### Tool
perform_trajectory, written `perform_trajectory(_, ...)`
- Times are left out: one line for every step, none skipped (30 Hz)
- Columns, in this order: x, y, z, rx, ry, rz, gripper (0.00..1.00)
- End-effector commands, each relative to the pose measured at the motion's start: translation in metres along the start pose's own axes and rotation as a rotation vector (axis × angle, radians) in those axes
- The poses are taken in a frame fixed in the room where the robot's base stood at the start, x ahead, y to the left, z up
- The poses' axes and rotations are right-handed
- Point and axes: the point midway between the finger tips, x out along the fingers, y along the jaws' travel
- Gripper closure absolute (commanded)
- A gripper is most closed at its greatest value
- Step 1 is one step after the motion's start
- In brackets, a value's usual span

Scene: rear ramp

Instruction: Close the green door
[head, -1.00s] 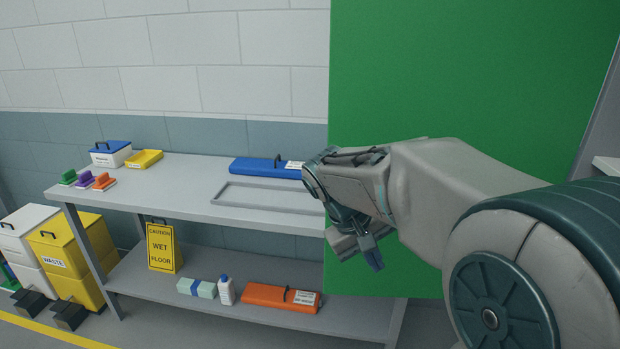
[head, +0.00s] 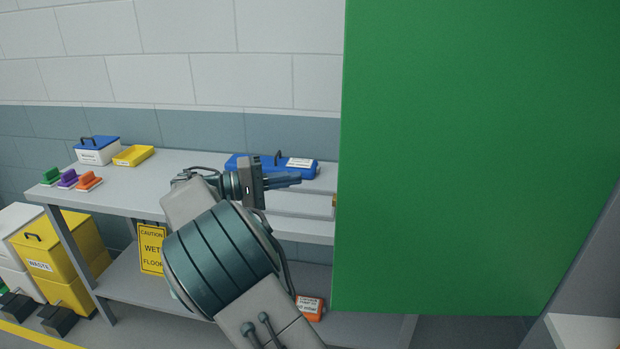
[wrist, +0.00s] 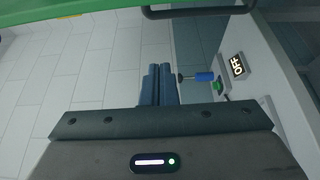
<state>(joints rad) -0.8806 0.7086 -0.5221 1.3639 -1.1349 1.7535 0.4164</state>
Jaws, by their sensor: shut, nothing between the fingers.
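The green door (head: 470,150) stands open as a large flat panel filling the right of the head view. Its free edge is on the left, in front of the bench's right end. My gripper (head: 298,180) is shut and empty, left of that edge, with its fingers pointing right toward it. A gap shows between fingertips and door. In the wrist view, the shut fingers (wrist: 158,86) point up the picture, and a green strip, apparently the door (wrist: 60,12), crosses the top. A dark bar handle (wrist: 195,13) lies beside it, apart from the fingers.
A grey bench (head: 130,195) holds a blue case (head: 240,163), a yellow tray (head: 133,156) and coloured brushes. A yellow caution sign (head: 151,248) and orange case (head: 310,308) are on its lower shelf.

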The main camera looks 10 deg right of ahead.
Motion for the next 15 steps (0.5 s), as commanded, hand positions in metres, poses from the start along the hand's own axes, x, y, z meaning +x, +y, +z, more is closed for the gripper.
perform_trajectory(0.005,0.002,0.001,-0.001,0.0,-0.001,1.0)
perform_trajectory(0.008,0.002,0.001,-0.002,0.001,-0.001,1.0)
perform_trajectory(0.013,0.002,0.001,-0.003,0.002,-0.002,1.0)
perform_trajectory(0.018,0.002,0.001,-0.004,0.004,-0.003,1.0)
perform_trajectory(0.024,0.002,0.001,-0.003,0.004,-0.003,1.0)
perform_trajectory(0.033,0.002,0.001,-0.003,0.004,-0.003,1.0)
perform_trajectory(0.04,0.003,0.001,-0.004,0.004,-0.003,1.0)
perform_trajectory(0.047,0.003,0.001,-0.004,0.003,-0.003,1.0)
perform_trajectory(0.056,0.002,0.001,-0.004,0.003,-0.003,1.0)
perform_trajectory(0.062,0.002,0.001,-0.004,0.002,-0.003,1.0)
perform_trajectory(0.07,0.002,0.001,-0.005,0.002,-0.004,1.0)
perform_trajectory(0.079,0.002,0.001,-0.004,0.001,-0.004,1.0)
perform_trajectory(0.085,0.002,0.001,-0.004,0.001,-0.004,1.0)
perform_trajectory(0.092,0.002,0.001,-0.004,0.001,-0.004,1.0)
perform_trajectory(0.093,0.002,0.004,-0.004,0.005,-0.005,1.0)
